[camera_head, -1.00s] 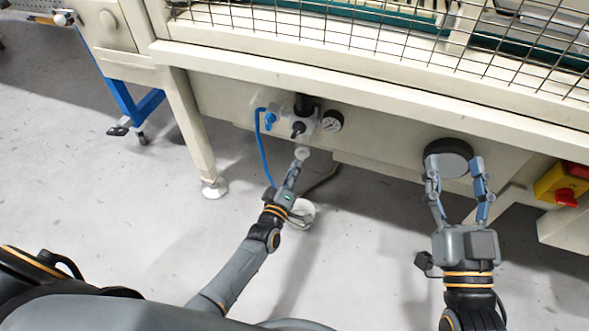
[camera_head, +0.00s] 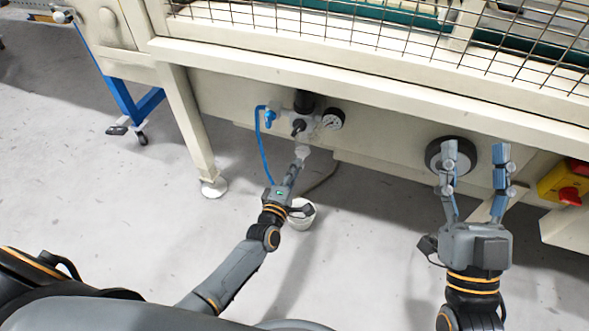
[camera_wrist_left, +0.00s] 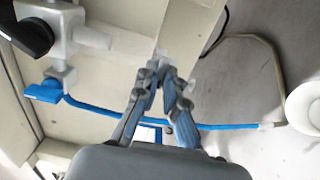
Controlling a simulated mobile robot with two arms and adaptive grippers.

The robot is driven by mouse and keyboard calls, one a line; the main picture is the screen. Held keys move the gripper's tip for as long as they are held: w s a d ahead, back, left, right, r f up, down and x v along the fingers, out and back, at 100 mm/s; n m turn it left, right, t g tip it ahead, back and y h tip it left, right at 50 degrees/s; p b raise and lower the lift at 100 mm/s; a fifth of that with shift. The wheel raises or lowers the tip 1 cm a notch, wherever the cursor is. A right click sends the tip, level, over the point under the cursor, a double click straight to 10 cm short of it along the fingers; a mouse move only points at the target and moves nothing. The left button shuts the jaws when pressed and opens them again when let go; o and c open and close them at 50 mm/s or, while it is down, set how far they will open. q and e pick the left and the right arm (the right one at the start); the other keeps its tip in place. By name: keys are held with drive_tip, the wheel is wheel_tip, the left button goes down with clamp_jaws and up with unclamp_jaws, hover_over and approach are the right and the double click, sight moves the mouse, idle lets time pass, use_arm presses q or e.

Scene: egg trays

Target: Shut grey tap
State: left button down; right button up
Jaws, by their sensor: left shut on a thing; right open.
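In the head view, my left gripper (camera_head: 298,165) reaches up under the valve unit and is shut on a small pale grey piece (camera_head: 302,152), which may be the grey tap. In the left wrist view, the left gripper's fingertips (camera_wrist_left: 164,78) meet at this pale piece (camera_wrist_left: 163,57); the fingers hide part of it. The valve unit has a black handle (camera_head: 298,128), also in the left wrist view (camera_wrist_left: 33,38), and a blue tap (camera_head: 270,117), also there (camera_wrist_left: 44,91). My right gripper (camera_head: 475,152) is open, with one finger in front of a round black disc (camera_head: 435,156).
A pressure gauge (camera_head: 333,119) sits right of the valve unit. A blue hose (camera_head: 262,155) hangs down on its left. A white round foot (camera_head: 302,216) stands beside my left gripper. A yellow box with a red knob (camera_head: 569,196) is at the far right.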

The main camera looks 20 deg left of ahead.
use_arm(q)
drive_tip(key=shift+w+a+r, duration=0.15)
drive_tip(key=shift+w+r, duration=0.05)
drive_tip(key=shift+r, duration=0.1)
drive_tip(key=c, duration=1.4)
unclamp_jaws()
drive_tip(key=shift+c, duration=0.2)
drive_tip(key=shift+f, duration=0.1)
drive_tip(key=shift+s+f, duration=0.15)
drive_tip(key=s, duration=1.1)
drive_tip(key=shift+s+a, duration=0.15)
drive_tip(key=shift+s, duration=0.25)
